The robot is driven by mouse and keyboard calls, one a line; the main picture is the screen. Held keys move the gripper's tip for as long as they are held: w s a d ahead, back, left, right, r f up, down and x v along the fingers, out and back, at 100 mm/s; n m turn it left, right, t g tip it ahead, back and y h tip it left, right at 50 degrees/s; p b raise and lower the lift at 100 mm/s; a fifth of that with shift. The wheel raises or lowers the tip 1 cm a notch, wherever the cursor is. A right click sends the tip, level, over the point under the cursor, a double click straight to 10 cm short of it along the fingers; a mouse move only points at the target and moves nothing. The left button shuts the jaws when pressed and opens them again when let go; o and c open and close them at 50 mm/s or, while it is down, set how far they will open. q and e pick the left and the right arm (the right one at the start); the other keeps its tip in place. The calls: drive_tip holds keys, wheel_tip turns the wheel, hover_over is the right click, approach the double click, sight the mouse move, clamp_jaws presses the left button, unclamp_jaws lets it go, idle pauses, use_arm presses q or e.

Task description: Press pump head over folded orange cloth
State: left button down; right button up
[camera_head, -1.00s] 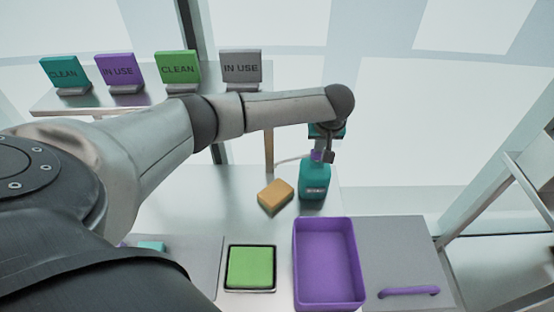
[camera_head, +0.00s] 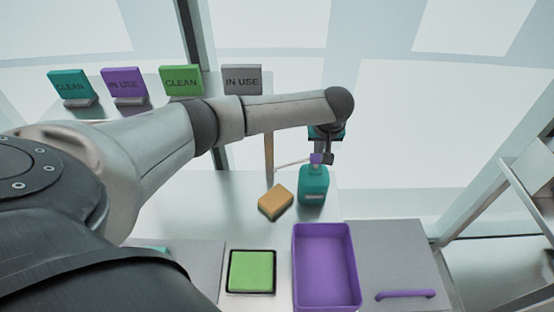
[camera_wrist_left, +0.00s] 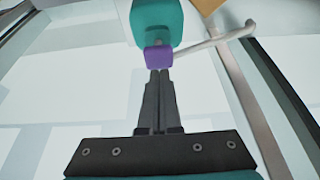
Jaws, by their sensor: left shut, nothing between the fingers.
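A teal bottle (camera_head: 313,187) with a purple pump head (camera_head: 316,158) stands upright on the table. Its pale spout reaches left, toward the space above and behind the folded orange cloth (camera_head: 276,202), which lies just left of the bottle. My left gripper (camera_head: 328,157) is shut and empty, with its fingertips close by the pump head. In the left wrist view the shut fingertips (camera_wrist_left: 160,72) lie right at the edge of the purple pump head (camera_wrist_left: 159,58); I cannot tell whether they touch. The cloth's corner (camera_wrist_left: 208,4) shows at the top. My right gripper is out of view.
A purple bin (camera_head: 326,226) stands in front of the bottle, with a green pad in a dark tray (camera_head: 251,292) left of it. A grey panel with a purple handle (camera_head: 406,294) is at right. Several label signs stand on a back shelf.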

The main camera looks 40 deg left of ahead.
use_arm(q)
drive_tip(key=shift+r, duration=0.1)
wheel_tip(320, 180, up, 3)
drive_tip(key=p, duration=0.3)
drive_tip(key=shift+r+p, duration=0.7)
drive_tip(key=shift+p, duration=0.05)
drive_tip(key=shift+r, duration=0.75)
